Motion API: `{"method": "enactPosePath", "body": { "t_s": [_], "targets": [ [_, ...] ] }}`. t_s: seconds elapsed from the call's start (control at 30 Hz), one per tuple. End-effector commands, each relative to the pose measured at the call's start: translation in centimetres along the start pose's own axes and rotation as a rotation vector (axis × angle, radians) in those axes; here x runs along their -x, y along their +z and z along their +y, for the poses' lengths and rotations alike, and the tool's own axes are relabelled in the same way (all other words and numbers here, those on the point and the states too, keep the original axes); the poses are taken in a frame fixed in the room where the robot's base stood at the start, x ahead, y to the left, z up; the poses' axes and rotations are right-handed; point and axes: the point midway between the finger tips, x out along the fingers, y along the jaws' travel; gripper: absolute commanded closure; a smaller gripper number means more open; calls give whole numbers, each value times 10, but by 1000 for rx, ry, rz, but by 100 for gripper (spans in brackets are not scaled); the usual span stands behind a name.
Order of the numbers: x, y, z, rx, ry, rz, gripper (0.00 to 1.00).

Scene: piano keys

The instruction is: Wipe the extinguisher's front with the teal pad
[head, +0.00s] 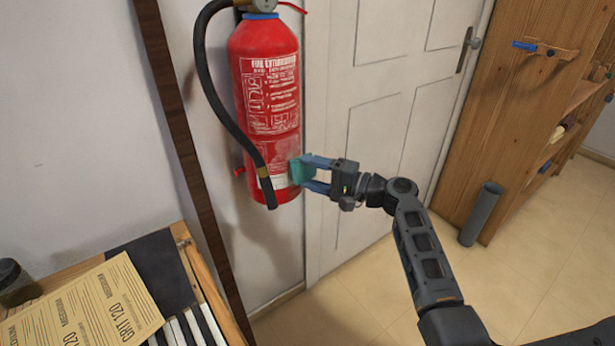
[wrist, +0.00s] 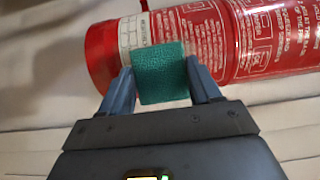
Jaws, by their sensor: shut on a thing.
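The red fire extinguisher (head: 268,100) hangs upright on the wall beside the door, with white printing on its front and a black hose curving down its left side. My gripper (head: 303,171) is at the lower right of the extinguisher, shut on the teal pad (head: 299,172). In the wrist view the teal pad (wrist: 160,73) sits between the two fingers of my gripper (wrist: 162,85), in front of the extinguisher (wrist: 262,40) near its lower label. The pad overlaps the extinguisher in both views; I cannot tell whether they touch.
A white door (head: 385,110) stands right of the extinguisher. A wooden cabinet (head: 525,120) with a blue-handled item and a grey tube (head: 482,214) are farther right. Piano keys (head: 195,328) and a grit 120 sheet (head: 85,305) lie at lower left. The floor between is clear.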

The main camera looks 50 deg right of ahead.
Motion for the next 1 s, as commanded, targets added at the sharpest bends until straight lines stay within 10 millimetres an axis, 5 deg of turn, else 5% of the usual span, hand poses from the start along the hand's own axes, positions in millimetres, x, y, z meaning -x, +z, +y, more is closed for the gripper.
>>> {"method": "enactPosePath", "body": {
  "t_s": [0.3,1.0],
  "targets": [
    [-3,-1,-20,2,-1,0,62],
    [-23,34,-19,2,-1,-1,62]
  ]
}}
